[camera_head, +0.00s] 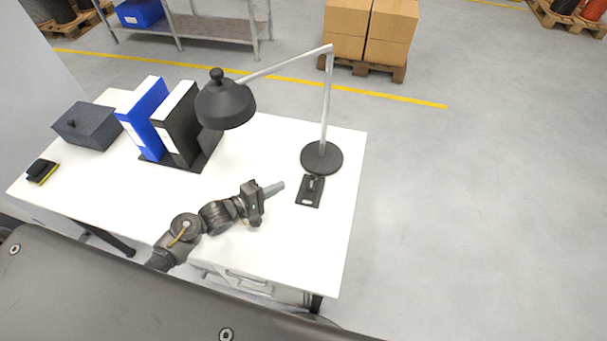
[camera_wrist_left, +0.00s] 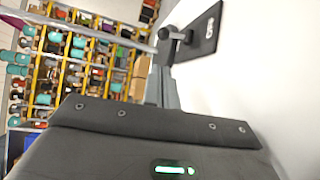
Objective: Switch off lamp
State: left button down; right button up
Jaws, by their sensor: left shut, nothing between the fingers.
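The desk lamp (camera_head: 225,103) has a black shade, a grey jointed arm and a round black base (camera_head: 321,158) on the white desk. A black switch plate (camera_head: 310,191) with a small raised lever lies just in front of the base. The plate also shows in the left wrist view (camera_wrist_left: 207,32), with its lever (camera_wrist_left: 172,35) sticking out. My left gripper (camera_head: 280,187) is shut and empty, a little left of the plate and pointing at it. In the left wrist view its fingers (camera_wrist_left: 163,80) reach close to the lever; I cannot tell whether they touch. My right gripper is not in view.
The white desk (camera_head: 285,255) holds a blue binder (camera_head: 146,115), a black binder (camera_head: 180,125), a dark box (camera_head: 87,126) and a small black-yellow item (camera_head: 42,171). The desk's right edge is close beyond the switch plate. Cartons (camera_head: 368,30) on a pallet stand behind.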

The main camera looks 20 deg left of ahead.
pick_arm(q)
jog(key=shift+w+d, duration=0.2)
jog(key=shift+w, duration=0.3)
jog(key=p+x, duration=0.1)
jog(key=x, duration=0.8)
jog(key=shift+d+f, duration=0.1)
jog(key=shift+f, duration=0.05)
jog(key=shift+s, duration=0.3)
jog(key=shift+s+t, duration=0.2)
jog(key=shift+t, duration=0.1)
jog(key=shift+s+m, duration=0.15)
jog(key=shift+m, duration=0.25)
jog(key=shift+s, duration=0.1)
jog(key=shift+s+d+h+p, duration=0.1)
jog(key=shift+s+h+p, duration=0.3)
jog(key=shift+s+p, duration=0.3)
dwell(1.0)
jog(key=shift+w, duration=0.1)
jog(key=b+v, duration=0.1)
jog(key=v, duration=1)
jog(key=shift+d, duration=0.15)
